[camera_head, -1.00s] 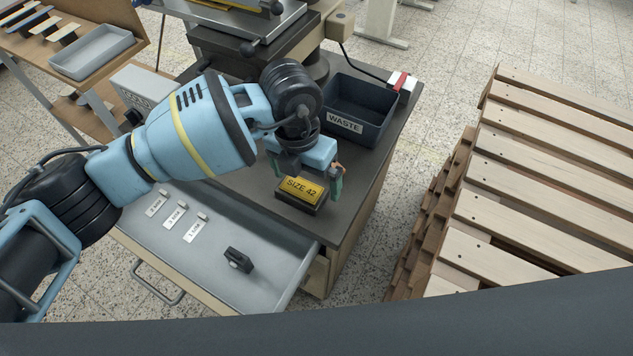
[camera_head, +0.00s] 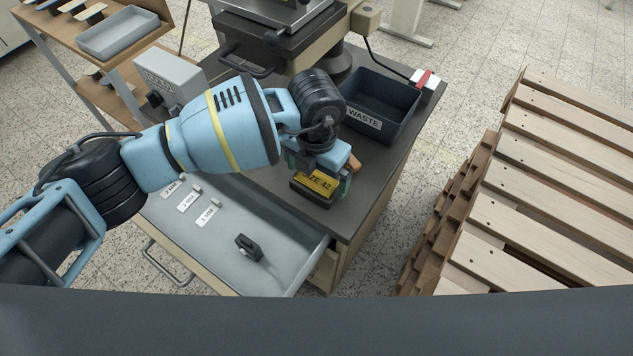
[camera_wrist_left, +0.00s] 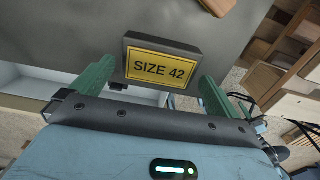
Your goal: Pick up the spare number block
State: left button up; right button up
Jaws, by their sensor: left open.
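A dark block with a yellow "SIZE 42" plate (camera_head: 318,187) sits on the dark bench top. In the left wrist view the block (camera_wrist_left: 163,62) shows its plate squarely. My left gripper (camera_head: 319,172) is open just over the block and partly covers its plate in the head view. In the left wrist view the green fingers of my left gripper (camera_wrist_left: 154,88) stand to either side of the block, with gaps; I see no grip. A small black block-like piece (camera_head: 248,247) lies in the open grey drawer. My right gripper is not in view.
The open drawer (camera_head: 222,262) also holds several small labelled pieces (camera_head: 188,201). A dark waste bin (camera_head: 365,124) stands behind the block. The press (camera_head: 290,30) is at the back. A small brown piece (camera_wrist_left: 218,6) lies near the block. A wooden pallet stack (camera_head: 540,190) is at right.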

aim_at(317, 180)
pick_arm(q)
jog(key=shift+f, duration=1.55)
jog(key=c, duration=1.6)
jog(key=shift+w+d+r, duration=0.1)
jog(key=shift+r, duration=0.1)
jog(key=shift+c, duration=0.7)
jog(key=shift+r, duration=1.5)
jog(key=shift+s+r, duration=0.2)
jog(key=shift+r, duration=0.1)
jog(key=s+a+r, duration=0.1)
jog(key=s, duration=1.4)
jog(key=shift+s+r, duration=0.15)
jog(key=shift+s, duration=0.15)
